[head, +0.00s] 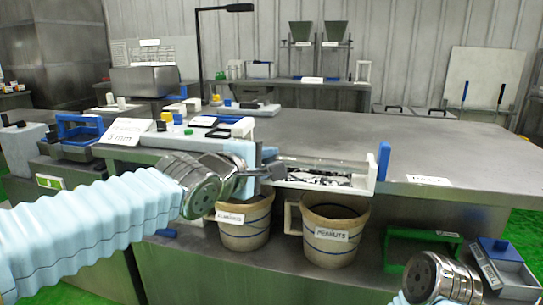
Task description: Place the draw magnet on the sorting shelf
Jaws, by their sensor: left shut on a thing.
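I cannot make out which surface is the sorting shelf; a sloped white sign (126,131) stands at the bench's left. Of my right arm only the metal wrist shows, at lower right; its fingers do not show.
Two labelled tan buckets, one on the left (243,232) and one on the right (333,250), stand below the drum. A green frame (395,250) and a blue-topped box (497,262) are at lower right.

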